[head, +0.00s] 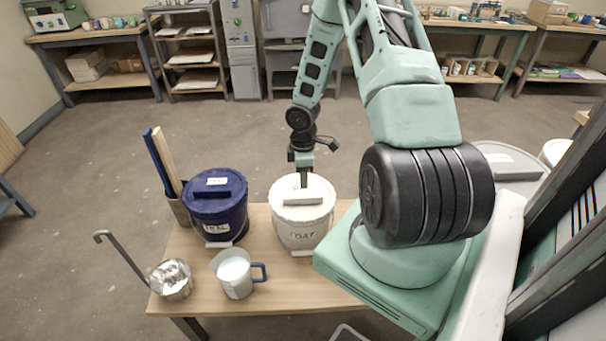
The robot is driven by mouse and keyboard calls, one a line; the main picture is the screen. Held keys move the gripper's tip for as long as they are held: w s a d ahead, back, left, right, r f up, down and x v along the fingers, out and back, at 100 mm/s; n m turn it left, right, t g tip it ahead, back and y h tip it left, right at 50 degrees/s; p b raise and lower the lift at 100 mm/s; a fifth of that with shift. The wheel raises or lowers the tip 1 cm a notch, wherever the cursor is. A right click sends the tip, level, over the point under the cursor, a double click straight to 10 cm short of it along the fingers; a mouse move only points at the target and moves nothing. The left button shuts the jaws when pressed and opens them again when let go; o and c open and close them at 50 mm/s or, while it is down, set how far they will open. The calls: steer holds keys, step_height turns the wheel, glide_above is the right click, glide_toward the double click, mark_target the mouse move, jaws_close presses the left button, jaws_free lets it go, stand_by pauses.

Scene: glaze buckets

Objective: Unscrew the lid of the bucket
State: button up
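A white bucket (304,236) with a label reading something like "OAT" stands upright on the wooden table. Its white lid (284,201) is on and has a raised grey-white bar (309,197) across the top. My gripper (304,184) points straight down over the lid, its fingertips at or just behind the bar. I cannot tell whether it touches the bar, or whether the fingers are apart. A dark blue bucket (219,225) with a blue lid (213,188) and a similar bar stands to the left.
A pitcher (235,280) of pale liquid with a blue handle stands in front.

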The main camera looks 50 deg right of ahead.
mark_target(304, 197)
steer(key=shift+f+b, duration=3.7)
steer(key=shift+f, duration=1)
jaws_close()
steer(key=shift+s+f, duration=0.1)
steer(key=shift+s, duration=0.1)
